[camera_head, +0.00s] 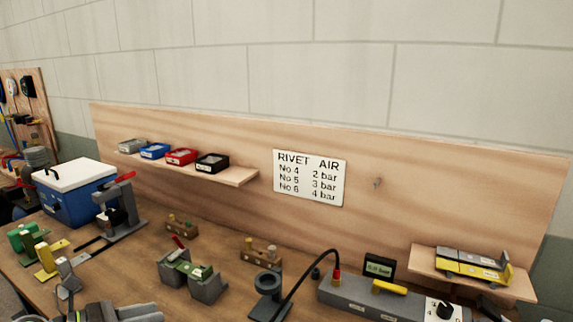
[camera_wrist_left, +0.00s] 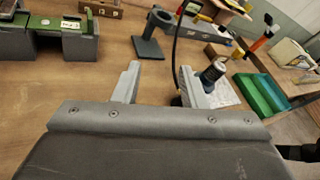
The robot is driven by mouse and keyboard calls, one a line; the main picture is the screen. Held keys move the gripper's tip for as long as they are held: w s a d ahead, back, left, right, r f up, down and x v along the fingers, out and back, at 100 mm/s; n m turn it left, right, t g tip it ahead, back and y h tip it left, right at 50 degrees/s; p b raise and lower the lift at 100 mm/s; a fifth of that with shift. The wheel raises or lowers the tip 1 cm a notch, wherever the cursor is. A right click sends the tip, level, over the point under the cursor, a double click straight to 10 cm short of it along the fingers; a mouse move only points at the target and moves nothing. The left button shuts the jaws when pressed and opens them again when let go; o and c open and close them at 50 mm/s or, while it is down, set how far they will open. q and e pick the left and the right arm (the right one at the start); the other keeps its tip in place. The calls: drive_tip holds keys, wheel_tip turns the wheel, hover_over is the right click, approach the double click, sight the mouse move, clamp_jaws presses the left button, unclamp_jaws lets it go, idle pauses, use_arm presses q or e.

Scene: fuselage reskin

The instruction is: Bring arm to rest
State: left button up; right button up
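My left gripper (camera_wrist_left: 160,85) is in its own wrist view with its two grey fingers spread apart. Bare brown bench shows between the fingers, and nothing is held there. The black stand (camera_wrist_left: 150,40) with a round ring is on the bench beyond the fingertips. A dark, round-topped part (camera_wrist_left: 213,72) shows close by the right finger; I cannot tell whether they touch. In the head view, grey parts at the bottom left edge may be my left arm, but its fingers cannot be made out there. My right gripper is not seen in either view.
The bench holds a grey block fixture (camera_head: 205,285), a blue cooler (camera_head: 80,190), a red-handled press (camera_head: 122,210) and a grey gauge unit (camera_head: 350,296) with a black cable. Small bins (camera_head: 180,156) sit on a shelf. Green trays (camera_wrist_left: 262,95) lie at right in the wrist view.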

use_arm(q)
wheel_tip(320, 180, up, 3)
drive_tip(key=s+a+n+t+y, duration=0.15)
drive_tip(key=n+t+y, duration=0.7)
drive_tip(key=n, duration=0.95)
drive_tip(key=s+a+f+n+g+y, duration=0.3)
drive_tip(key=s+a+f+n+y, duration=0.4)
drive_tip(key=n, duration=0.8)
drive_tip(key=s+d+f+n+g+h, duration=0.1)
drive_tip(key=s+d+f+n+g, duration=0.5)
drive_tip(key=s, duration=0.3)
drive_tip(key=s+d+f+n+g+h, duration=0.2)
drive_tip(key=s+d+f+n+g, duration=0.3)
drive_tip(key=s+f, duration=0.4)
wheel_tip(320, 180, down, 24)
drive_tip(key=a+f+m+g, duration=0.1)
drive_tip(key=a+g, duration=0.1)
drive_tip(key=a, duration=0.1)
drive_tip(key=s+d+f+g, duration=0.1)
drive_tip(key=s+f, duration=1.4)
drive_tip(key=shift+s+d, duration=0.2)
drive_tip(key=shift+d, duration=0.15)
